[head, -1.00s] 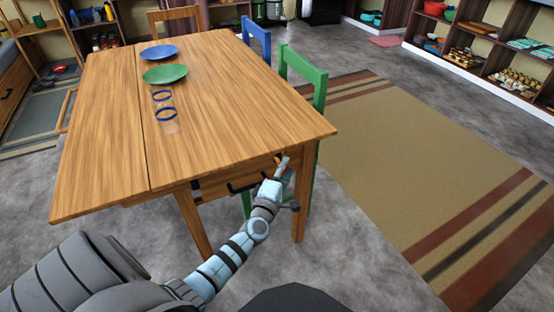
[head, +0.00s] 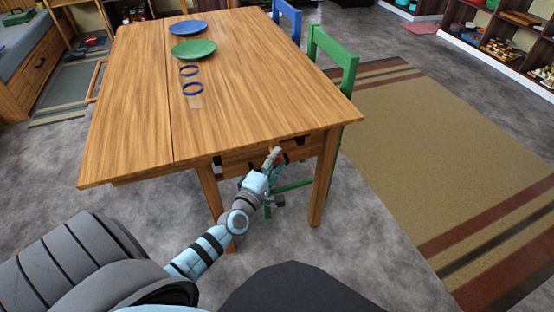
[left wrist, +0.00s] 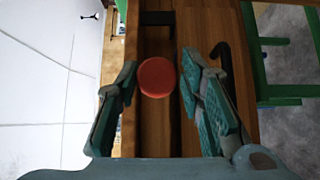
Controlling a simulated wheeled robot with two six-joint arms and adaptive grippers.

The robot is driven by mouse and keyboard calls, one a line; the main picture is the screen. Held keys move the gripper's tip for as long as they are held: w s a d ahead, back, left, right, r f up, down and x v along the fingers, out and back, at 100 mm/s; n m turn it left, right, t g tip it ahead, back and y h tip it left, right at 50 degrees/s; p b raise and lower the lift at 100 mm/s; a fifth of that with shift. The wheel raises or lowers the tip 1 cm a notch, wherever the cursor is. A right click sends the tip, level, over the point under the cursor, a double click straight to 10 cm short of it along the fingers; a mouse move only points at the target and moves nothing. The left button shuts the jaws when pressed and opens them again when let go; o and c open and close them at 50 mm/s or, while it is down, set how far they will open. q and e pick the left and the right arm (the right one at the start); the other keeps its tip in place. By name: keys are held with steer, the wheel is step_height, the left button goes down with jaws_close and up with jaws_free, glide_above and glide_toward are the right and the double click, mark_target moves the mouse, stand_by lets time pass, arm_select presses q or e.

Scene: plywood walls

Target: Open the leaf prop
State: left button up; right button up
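The wooden table (head: 265,95) has a seam across its top, with a leaf (head: 125,125) on the left. My left gripper (head: 275,158) is under the table's near edge, in front of the wooden apron. In the left wrist view a round red knob (left wrist: 157,77) sits in front of wood, between the fingertips of my left gripper (left wrist: 160,72). The fingers stand apart on either side of it; I cannot tell whether they touch it. The knob is mostly hidden by the gripper in the head view. I cannot make out the leaf prop's shape. My right gripper is not in view.
A green plate (head: 193,50), a blue plate (head: 188,28) and two blue rings (head: 193,89) are on the table. A green chair (head: 335,60) stands at its right side. A table leg (head: 323,180) is right of my gripper. A striped rug (head: 430,150) lies right on open floor.

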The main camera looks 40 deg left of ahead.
arm_select(q)
steer(key=shift+o, duration=0.6)
steer(key=shift+s+r, duration=0.1)
steer(key=shift+s+d, duration=0.1)
steer(key=shift+s, duration=0.15)
steer(key=s+d, duration=0.2)
steer(key=s, duration=0.9)
steer(key=shift+s, duration=0.15)
